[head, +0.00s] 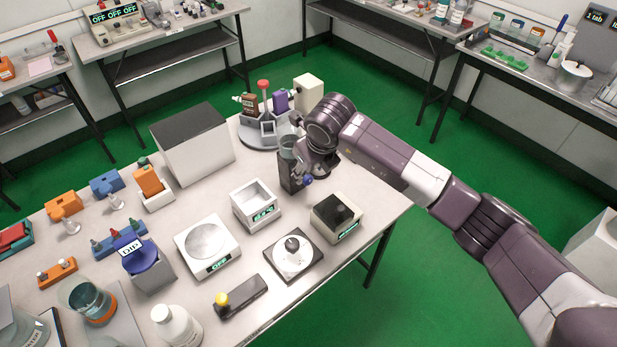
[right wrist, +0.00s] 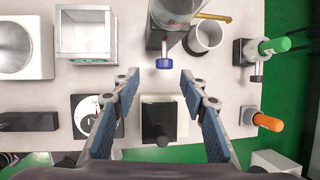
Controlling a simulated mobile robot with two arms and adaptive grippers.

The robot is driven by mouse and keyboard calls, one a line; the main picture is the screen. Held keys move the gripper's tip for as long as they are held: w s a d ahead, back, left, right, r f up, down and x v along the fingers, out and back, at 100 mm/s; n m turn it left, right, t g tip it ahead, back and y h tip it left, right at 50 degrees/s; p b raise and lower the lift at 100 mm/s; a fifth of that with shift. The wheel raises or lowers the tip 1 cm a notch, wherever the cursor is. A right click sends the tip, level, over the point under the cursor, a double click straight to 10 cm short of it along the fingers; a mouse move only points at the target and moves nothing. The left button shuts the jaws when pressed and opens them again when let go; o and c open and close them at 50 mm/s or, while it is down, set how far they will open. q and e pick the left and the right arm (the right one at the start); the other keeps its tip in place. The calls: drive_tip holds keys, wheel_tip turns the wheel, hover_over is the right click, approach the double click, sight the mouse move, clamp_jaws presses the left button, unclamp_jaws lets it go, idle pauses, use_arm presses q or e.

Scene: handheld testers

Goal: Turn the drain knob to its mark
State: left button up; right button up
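The drain knob (right wrist: 164,63) is small and blue. It sticks out from the lower front of a dark stand (right wrist: 156,38) that holds a clear vessel (right wrist: 178,8). In the head view the knob (head: 308,181) shows just below my right gripper (head: 316,168), and the vessel (head: 289,146) sits at the top of the stand. In the right wrist view my right gripper (right wrist: 158,74) is open, its blue-padded fingers apart. The knob lies between and just beyond the fingertips, with nothing gripped. I cannot make out the mark. My left gripper is not in view.
A black-topped box (head: 337,213) and a dial with a black knob (head: 293,255) stand in front. A white open box (head: 255,205) is to the left. In the wrist view a mug (right wrist: 205,36) and green (right wrist: 273,46) and orange (right wrist: 268,122) handles lie to the right.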

sight(311, 177)
drive_tip(key=shift+d+p+x, duration=0.25)
drive_tip(key=shift+p+x, duration=0.15)
drive_tip(key=shift+x, duration=1.5)
drive_tip(key=shift+d+p+x, duration=0.2)
drive_tip(key=shift+p+x, duration=0.15)
drive_tip(key=shift+x, duration=1.6)
drive_tip(key=shift+w, duration=0.15)
clamp_jaws()
drive_tip(key=shift+w+d+f+g+y+b, duration=0.15)
drive_tip(key=shift+g+y+b, duration=0.15)
drive_tip(key=shift+b, duration=0.75)
drive_tip(key=g+y+b, duration=0.1)
drive_tip(key=b, duration=0.2)
drive_tip(key=m+g+y+b, duration=0.1)
drive_tip(key=y+b, duration=0.1)
drive_tip(key=b, duration=0.1)
drive_tip(key=shift+w+d+f, duration=0.1)
drive_tip(key=shift+w+d, duration=0.1)
drive_tip(key=shift+r+g+y+b, duration=0.2)
drive_tip(key=shift+g+y+b, duration=0.3)
drive_tip(key=shift+y+b, duration=0.55)
drive_tip(key=shift+h, duration=0.25)
